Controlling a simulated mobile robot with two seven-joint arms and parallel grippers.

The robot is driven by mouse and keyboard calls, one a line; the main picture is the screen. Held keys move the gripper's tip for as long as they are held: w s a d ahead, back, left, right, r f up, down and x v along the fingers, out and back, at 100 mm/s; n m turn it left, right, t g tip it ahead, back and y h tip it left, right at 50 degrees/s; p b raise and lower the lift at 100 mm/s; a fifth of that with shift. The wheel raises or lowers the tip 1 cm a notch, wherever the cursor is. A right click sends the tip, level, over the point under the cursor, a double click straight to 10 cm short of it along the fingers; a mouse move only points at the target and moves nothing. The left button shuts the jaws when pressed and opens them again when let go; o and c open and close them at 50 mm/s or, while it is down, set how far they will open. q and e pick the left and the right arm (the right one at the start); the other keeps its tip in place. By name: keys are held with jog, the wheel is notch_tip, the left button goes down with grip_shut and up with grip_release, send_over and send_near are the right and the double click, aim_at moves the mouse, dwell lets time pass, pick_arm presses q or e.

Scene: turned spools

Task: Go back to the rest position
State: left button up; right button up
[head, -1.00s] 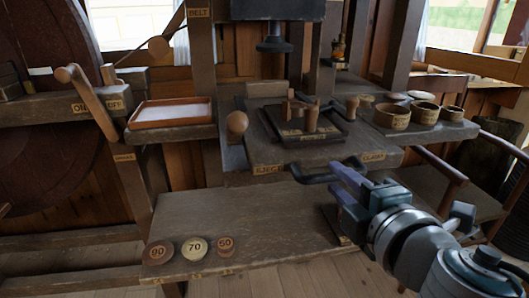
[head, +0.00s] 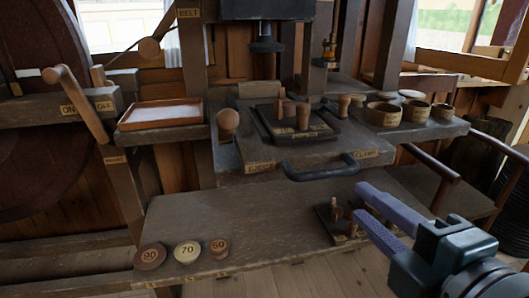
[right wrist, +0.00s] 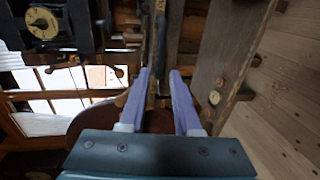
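My right gripper (head: 359,202) is in the lower right of the head view, its two purple fingers apart with nothing between them. It is in front of and right of the dark bar handle (head: 320,171), clear of it. In the right wrist view the gripper (right wrist: 159,72) also shows open and empty. My left gripper is not in view.
A dark tray (head: 272,130) with wooden pegs sits on the machine bench. A smaller peg board (head: 352,239) lies on the lower bench near my right fingers. Numbered discs (head: 187,251) lie at its front left. Round wooden bowls (head: 384,114) stand right. The lower bench's middle is clear.

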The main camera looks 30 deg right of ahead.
jog(key=s+d+r+m+g+h+p, duration=0.25)
jog(key=d+r+m+g+p, duration=0.2)
jog(key=m+p, duration=0.35)
jog(key=s+a+r+m+g+y+p, duration=0.45)
jog(key=s+a+g+y+p, duration=0.25)
jog(key=s+a, duration=0.3)
notch_tip(320, 180, up, 36)
jog(key=p, duration=3.6)
jog(key=shift+a+f+m, duration=0.15)
jog(key=shift+f+m, duration=0.05)
jog(key=shift+m, duration=0.25)
